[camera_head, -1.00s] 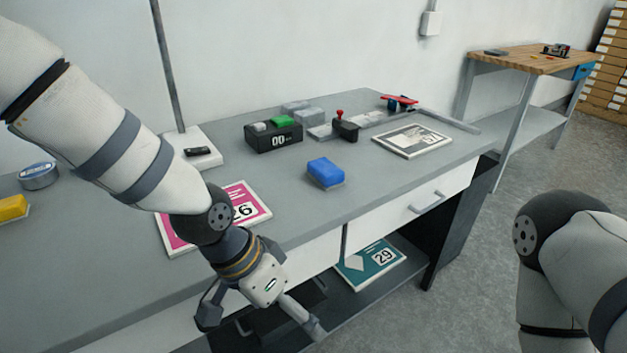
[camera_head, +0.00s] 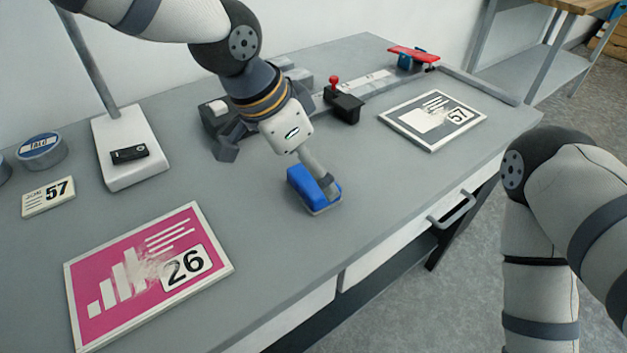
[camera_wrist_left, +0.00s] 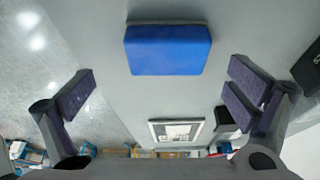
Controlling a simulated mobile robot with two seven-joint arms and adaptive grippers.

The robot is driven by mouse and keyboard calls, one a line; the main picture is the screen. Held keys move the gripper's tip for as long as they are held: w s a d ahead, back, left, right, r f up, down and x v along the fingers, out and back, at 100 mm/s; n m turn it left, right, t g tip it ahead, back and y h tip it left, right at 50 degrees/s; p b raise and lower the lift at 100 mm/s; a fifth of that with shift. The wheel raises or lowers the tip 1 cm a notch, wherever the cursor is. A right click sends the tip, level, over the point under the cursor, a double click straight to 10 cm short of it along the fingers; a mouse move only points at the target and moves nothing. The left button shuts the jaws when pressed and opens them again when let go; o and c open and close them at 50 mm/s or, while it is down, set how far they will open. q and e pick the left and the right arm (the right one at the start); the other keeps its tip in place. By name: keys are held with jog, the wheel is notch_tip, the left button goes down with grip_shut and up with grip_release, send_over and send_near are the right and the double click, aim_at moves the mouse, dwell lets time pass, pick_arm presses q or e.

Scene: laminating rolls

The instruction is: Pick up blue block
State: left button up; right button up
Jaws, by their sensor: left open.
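The blue block (camera_head: 307,187) lies on the grey table near its front edge, and its right end is partly hidden by a finger of my left gripper. My left gripper (camera_head: 277,168) is above the table with its fingers spread wide and nothing between them. In the left wrist view the blue block (camera_wrist_left: 168,50) lies beyond the open fingertips, toward the top of the picture, and the left gripper (camera_wrist_left: 160,92) looks empty. My right arm shows at the right edge of the head view, but its gripper is out of the picture.
A pink framed card (camera_head: 150,272) lies front left. A framed picture (camera_head: 433,119) lies to the right. A black box with a red knob (camera_head: 343,101) stands behind the block. A white stand with a pole (camera_head: 127,147) is at the left. The table around the block is clear.

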aim_at(312, 178)
pick_arm(q)
jog(key=x, duration=0.4)
jog(key=shift+w+a+f, duration=0.2)
jog(key=shift+w+f, duration=0.1)
jog(key=shift+f, duration=0.05)
jog(key=shift+w+d+f+b, duration=0.1)
jog(key=shift+f+b, duration=0.05)
jog(key=shift+b, duration=0.15)
jog(key=shift+c, duration=0.9)
jog(key=c, duration=1.1)
pick_arm(e)
jog(key=shift+s+f, duration=0.3)
jog(key=shift+f, duration=0.05)
